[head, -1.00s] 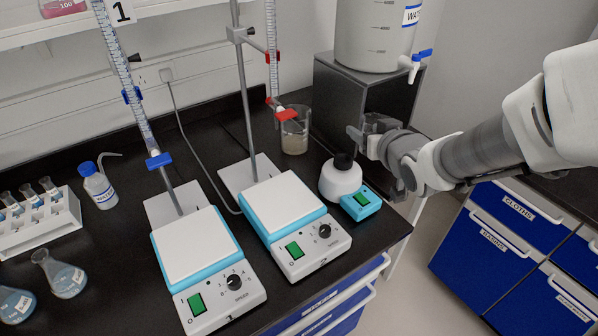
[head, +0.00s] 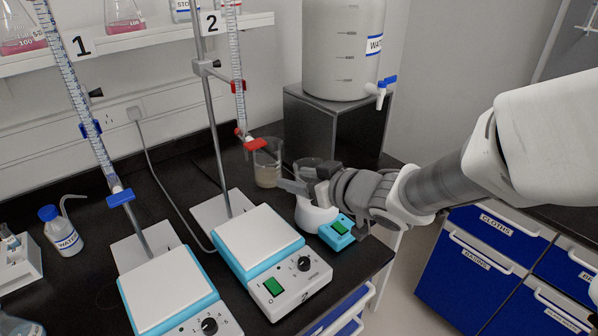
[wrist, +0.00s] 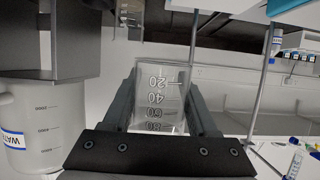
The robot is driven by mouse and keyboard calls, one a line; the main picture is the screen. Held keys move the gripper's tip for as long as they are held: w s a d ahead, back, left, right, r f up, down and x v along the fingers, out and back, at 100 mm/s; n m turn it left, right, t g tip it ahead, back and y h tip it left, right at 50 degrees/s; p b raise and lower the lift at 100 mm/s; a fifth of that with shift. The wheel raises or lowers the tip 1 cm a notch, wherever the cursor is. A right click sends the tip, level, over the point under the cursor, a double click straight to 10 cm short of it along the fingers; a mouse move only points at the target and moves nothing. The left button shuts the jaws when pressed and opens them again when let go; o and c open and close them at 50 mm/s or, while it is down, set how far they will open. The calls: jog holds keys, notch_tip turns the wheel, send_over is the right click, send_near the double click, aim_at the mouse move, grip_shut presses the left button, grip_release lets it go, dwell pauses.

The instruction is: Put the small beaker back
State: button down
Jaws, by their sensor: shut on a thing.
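My gripper (head: 304,180) is shut on the small beaker (wrist: 160,98). In the wrist view the beaker is clear glass with marks from 20 to 80, sits between the two fingers and looks empty. In the head view the small beaker (head: 306,165) shows faintly at the fingertips, partly hidden by them. It is held above the black bench, over or behind a white rounded device (head: 312,216) with a blue base; the exact height is hard to tell.
A larger beaker (head: 267,168) with cloudy liquid stands just left of my gripper, below the red-tapped burette (head: 239,100). Two hotplates (head: 262,240) (head: 168,285) stand in front. A water tank (head: 342,50) on a dark box (head: 335,125) stands behind.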

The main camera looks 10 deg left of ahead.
jog(key=b, duration=0.7)
send_over(249, 225)
notch_tip(249, 225, down, 7)
jog(key=shift+a+f, duration=0.15)
jog(key=shift+f, duration=0.05)
notch_tip(249, 225, down, 2)
jog(key=shift+f, duration=0.2)
jog(key=shift+d+f+b, duration=0.2)
jog(key=shift+f+b, duration=0.1)
jog(key=shift+f, duration=0.1)
jog(key=shift+f+b, duration=0.25)
jog(key=shift+b, duration=0.1)
jog(key=shift+c, duration=0.9)
grip_release()
jog(key=shift+r, duration=0.1)
